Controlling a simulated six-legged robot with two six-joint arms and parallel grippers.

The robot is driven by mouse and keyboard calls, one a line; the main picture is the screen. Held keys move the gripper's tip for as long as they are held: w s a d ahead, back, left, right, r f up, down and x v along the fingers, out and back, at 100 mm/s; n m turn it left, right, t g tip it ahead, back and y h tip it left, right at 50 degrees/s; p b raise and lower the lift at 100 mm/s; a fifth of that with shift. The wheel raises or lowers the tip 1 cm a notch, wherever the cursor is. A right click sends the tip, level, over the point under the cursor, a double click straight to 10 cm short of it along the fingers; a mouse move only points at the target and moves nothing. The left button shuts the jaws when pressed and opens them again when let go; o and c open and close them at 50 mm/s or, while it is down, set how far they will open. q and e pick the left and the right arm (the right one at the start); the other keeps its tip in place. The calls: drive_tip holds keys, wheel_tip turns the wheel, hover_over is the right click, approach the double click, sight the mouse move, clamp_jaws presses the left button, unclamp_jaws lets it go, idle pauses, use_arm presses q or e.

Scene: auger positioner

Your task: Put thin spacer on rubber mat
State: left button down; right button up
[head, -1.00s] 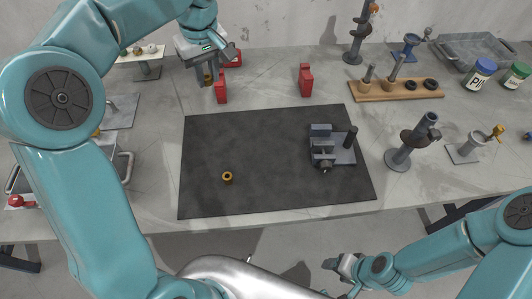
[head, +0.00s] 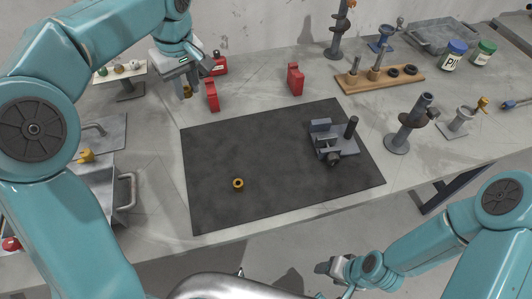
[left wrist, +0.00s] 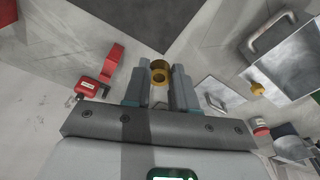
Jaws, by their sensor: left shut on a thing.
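My left gripper (head: 186,88) is shut on a small brass spacer, which shows as a ring with a hole between the fingertips in the left wrist view (left wrist: 158,72). The gripper is above the table, left of an upright red block (head: 212,97) and off the mat. The dark rubber mat (head: 275,185) lies flat at the table's middle. A second brass ring (head: 238,184) sits on its front left part. I cannot tell from looks alone which ring is the thin one. My right gripper (head: 332,267) is low, in front of the table; its jaws are too small to read.
A grey vise-like fixture (head: 333,140) stands on the mat's right part. Another red block (head: 295,79) stands behind the mat. A wooden peg board (head: 383,80), stands and jars are at the back right. A metal tray (head: 110,190) is at the left. The mat's middle is clear.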

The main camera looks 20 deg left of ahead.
use_arm(q)
drive_tip(key=shift+d+f, duration=0.25)
drive_tip(key=shift+f, duration=0.1)
hover_over(207, 148)
wheel_tip(207, 148, down, 14)
drive_tip(key=shift+d+f, duration=0.15)
drive_tip(key=shift+f, duration=0.05)
drive_tip(key=shift+s+f, duration=0.1)
drive_tip(key=shift+f, duration=0.65)
wheel_tip(207, 148, down, 4)
drive_tip(key=shift+r, duration=0.1)
drive_tip(key=shift+f+b, duration=0.2)
drive_tip(key=shift+b, duration=0.3)
drive_tip(key=c, duration=0.9)
unclamp_jaws()
drive_tip(key=shift+r, duration=0.1)
